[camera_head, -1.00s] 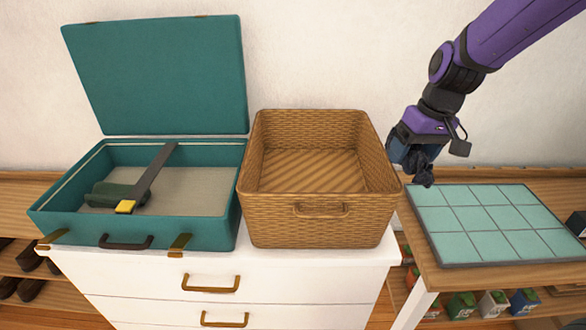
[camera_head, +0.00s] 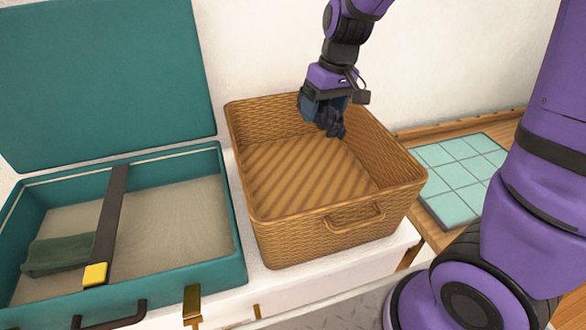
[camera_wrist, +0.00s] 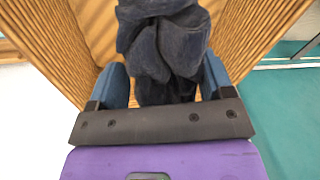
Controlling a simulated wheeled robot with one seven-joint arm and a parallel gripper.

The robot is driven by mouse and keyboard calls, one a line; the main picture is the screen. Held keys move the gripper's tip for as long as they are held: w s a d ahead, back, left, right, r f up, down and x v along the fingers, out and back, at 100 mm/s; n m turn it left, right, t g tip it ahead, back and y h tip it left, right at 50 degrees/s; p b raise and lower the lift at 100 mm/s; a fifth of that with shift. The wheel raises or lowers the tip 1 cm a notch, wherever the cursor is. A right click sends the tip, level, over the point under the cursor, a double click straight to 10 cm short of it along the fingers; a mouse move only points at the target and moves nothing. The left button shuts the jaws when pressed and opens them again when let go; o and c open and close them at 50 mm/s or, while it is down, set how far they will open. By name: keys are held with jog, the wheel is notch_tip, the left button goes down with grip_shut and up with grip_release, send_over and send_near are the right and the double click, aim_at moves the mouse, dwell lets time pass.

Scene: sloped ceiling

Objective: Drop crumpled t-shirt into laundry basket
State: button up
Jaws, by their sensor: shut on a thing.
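The crumpled t-shirt (camera_head: 332,122) is dark navy and bunched up. My gripper (camera_head: 324,104) is shut on it, and the shirt hangs below the fingers. In the head view they are over the back right part of the wicker laundry basket (camera_head: 345,217), near its rim. The basket is tan, open-topped and looks empty, with a handle on its front. In the wrist view the shirt (camera_wrist: 170,48) bulges between the two blue fingers of my gripper (camera_wrist: 162,85), with the basket's woven walls (camera_wrist: 262,35) on both sides.
An open teal suitcase (camera_head: 205,270) stands left of the basket, its lid (camera_head: 110,80) raised. A dark bar with a yellow end (camera_head: 107,225) and a green rolled item (camera_head: 58,255) lie in it. A tiled board (camera_head: 462,170) lies on the wooden surface to the right.

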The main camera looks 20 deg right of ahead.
jog(key=shift+f, duration=2.5)
jog(key=o, duration=1)
jog(key=shift+r, duration=0.15)
jog(key=r, duration=0.3)
jog(key=d+r, duration=0.1)
jog(key=r, duration=0.6)
jog(key=shift+s+d, duration=0.3)
jog(key=shift+d, duration=0.05)
jog(key=shift+r, duration=0.2)
jog(key=shift+s, duration=0.1)
